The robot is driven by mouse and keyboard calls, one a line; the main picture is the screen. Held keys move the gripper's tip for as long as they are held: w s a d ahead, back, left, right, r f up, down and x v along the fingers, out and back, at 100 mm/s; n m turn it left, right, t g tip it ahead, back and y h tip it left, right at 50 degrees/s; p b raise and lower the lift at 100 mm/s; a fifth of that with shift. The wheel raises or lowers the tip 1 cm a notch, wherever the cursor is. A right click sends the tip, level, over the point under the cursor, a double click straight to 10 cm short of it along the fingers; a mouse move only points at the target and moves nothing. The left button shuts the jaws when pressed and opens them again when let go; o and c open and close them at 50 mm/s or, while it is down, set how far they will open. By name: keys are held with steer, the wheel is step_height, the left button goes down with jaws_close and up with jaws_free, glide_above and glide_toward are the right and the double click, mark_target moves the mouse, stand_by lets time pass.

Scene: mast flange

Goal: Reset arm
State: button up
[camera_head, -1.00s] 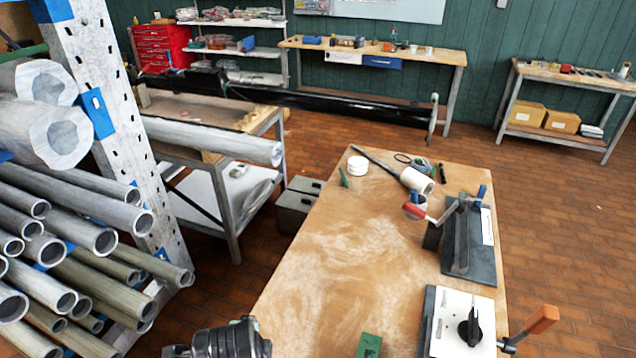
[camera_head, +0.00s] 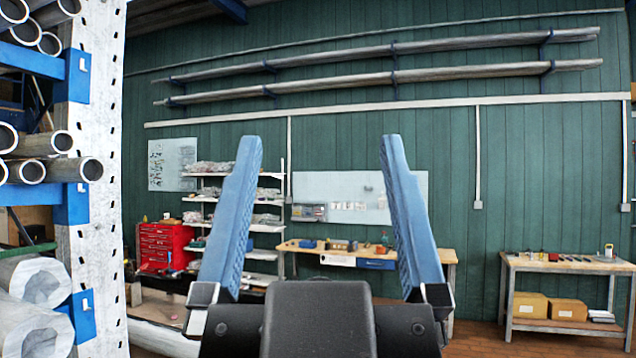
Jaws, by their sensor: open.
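My gripper (camera_head: 318,160) stands upright in the lower middle of the head view, close to the camera. Its two blue fingers are spread wide apart and point up. Nothing is between them but the far wall and a whiteboard (camera_head: 345,188) behind. The dark gripper body covers part of the floor and part of the wooden workbench (camera_head: 450,256) at the back.
A pipe rack (camera_head: 95,240) with pipes stands close on the left. A red tool cabinet (camera_head: 165,245), a shelf and a second bench (camera_head: 560,262) with boxes stand along the back wall. Long pipes (camera_head: 440,82) rest on high wall brackets. The air around my gripper looks clear.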

step_height(320, 180, down, 7)
steer(key=b, duration=0.7)
steer(key=shift+f, duration=0.15)
steer(key=shift+w+a, duration=0.1)
stand_by(0.3)
